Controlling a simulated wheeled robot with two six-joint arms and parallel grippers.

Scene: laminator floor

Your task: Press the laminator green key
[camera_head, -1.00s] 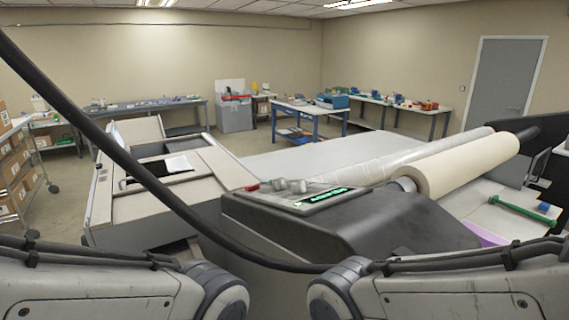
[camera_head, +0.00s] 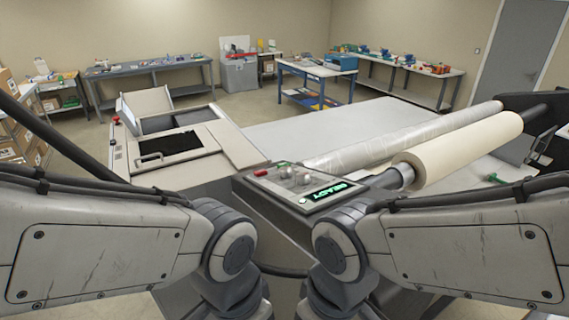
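The laminator's control panel (camera_head: 300,187) is in the middle of the head view, on top of the machine's near end. It has a lit green display (camera_head: 327,192) reading "READY", a red key (camera_head: 260,172), several grey knobs (camera_head: 284,172) and a small pale greenish round key (camera_head: 303,201) at its near edge. My two arms come in from the left and right below the panel. Their links show, but both grippers are out of the picture.
A large cream roll (camera_head: 462,150) and a clear film roll (camera_head: 400,137) lie to the right of the panel. A flat bed (camera_head: 320,122) stretches behind it. An open-lidded unit (camera_head: 180,145) stands at left. Work tables (camera_head: 150,67) line the far walls.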

